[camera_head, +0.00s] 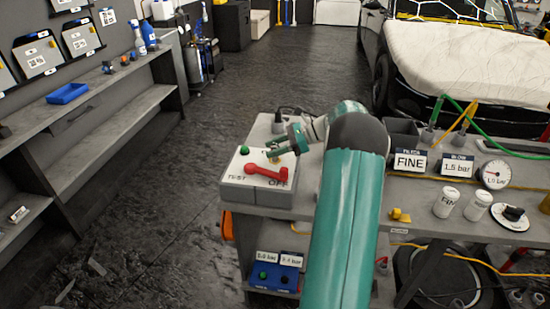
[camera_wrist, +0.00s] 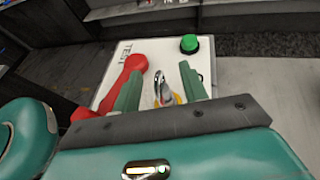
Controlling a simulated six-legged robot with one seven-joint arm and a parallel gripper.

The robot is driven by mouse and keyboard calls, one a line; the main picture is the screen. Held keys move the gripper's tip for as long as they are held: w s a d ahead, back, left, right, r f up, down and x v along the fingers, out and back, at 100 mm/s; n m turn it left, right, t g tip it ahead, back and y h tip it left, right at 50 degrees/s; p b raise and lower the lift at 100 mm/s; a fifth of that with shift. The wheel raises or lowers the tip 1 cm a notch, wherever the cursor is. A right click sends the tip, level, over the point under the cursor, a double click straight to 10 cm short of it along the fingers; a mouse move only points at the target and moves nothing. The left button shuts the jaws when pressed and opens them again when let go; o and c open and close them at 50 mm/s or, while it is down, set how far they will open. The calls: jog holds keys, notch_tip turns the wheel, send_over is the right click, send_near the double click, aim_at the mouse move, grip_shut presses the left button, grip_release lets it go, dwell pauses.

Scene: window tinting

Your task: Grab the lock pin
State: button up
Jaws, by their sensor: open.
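The lock pin (camera_wrist: 160,90), with a silver ring and some yellow and red at its base, stands on the grey-white switch box (camera_wrist: 147,50) in the wrist view. My gripper (camera_wrist: 160,72) is open, with one green finger on each side of the pin; I cannot tell whether either touches it. In the head view my gripper (camera_head: 271,147) is low over the box (camera_head: 232,171), and the pin is mostly hidden, with only a small yellowish part showing.
A red lever (camera_head: 267,172) lies on the box beside my gripper, close to the left finger in the wrist view. A green button (camera_head: 244,150) is at the box's far corner. A FINE sign (camera_head: 409,162), a gauge (camera_head: 495,174) and white canisters (camera_head: 447,204) stand to the right.

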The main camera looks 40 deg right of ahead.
jog(key=shift+c, duration=0.4)
grip_shut()
